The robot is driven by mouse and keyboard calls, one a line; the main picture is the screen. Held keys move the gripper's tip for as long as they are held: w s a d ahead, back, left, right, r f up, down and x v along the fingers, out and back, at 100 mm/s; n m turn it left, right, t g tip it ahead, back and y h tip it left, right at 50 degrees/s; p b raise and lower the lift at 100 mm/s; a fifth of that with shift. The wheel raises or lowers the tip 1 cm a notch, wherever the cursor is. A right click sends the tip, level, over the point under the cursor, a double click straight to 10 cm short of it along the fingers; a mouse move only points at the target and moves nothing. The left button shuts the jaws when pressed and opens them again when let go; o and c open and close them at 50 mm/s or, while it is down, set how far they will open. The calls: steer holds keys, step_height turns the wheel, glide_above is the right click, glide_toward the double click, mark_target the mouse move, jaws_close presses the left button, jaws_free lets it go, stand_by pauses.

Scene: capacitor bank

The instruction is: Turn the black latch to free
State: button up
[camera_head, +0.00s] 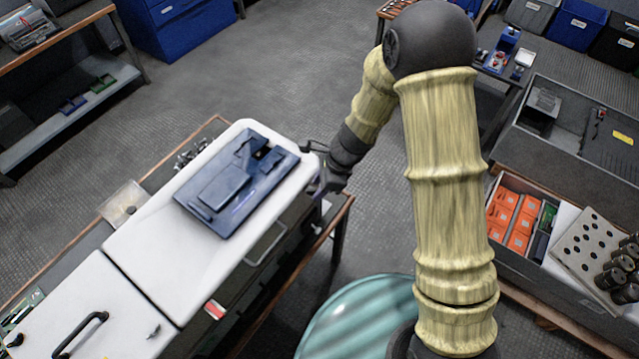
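A white-topped cabinet (165,255) stands at the left on a wood-edged bench. A small dark part (314,147) sticks out at its far right corner, close to my gripper; I cannot tell whether it is the black latch. My gripper (326,186) is at the end of my yellow-sleeved arm, low beside the cabinet's right end. Its fingers are small, dark and partly hidden by the wrist, so their opening and any contact are unclear. A black bar handle (80,334) is on the near white panel, with a small grey fitting (154,331) to its right.
A dark blue tray-like object (236,182) lies on the cabinet top. A grey handle (266,244) is on the cabinet's side. Shelves with bins stand at the far left and top right. An open case (575,125) and orange boxes (513,222) are at right. Floor behind the cabinet is clear.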

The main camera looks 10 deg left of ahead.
jaws_close()
steer(key=shift+n+p, duration=0.35)
steer(key=shift+n, duration=0.05)
steer(key=n+p, duration=0.1)
steer(key=n+g+p, duration=0.1)
steer(key=n, duration=0.1)
steer(key=shift+w+a+h, duration=0.15)
steer(key=shift+h, duration=0.15)
steer(key=n, duration=0.2)
steer(key=n+g+h, duration=0.1)
steer(key=n, duration=0.2)
steer(key=shift+w+a+g, duration=0.15)
steer(key=shift+w+g, duration=0.05)
steer(key=shift+g, duration=0.1)
steer(key=shift+n+h, duration=0.3)
jaws_free()
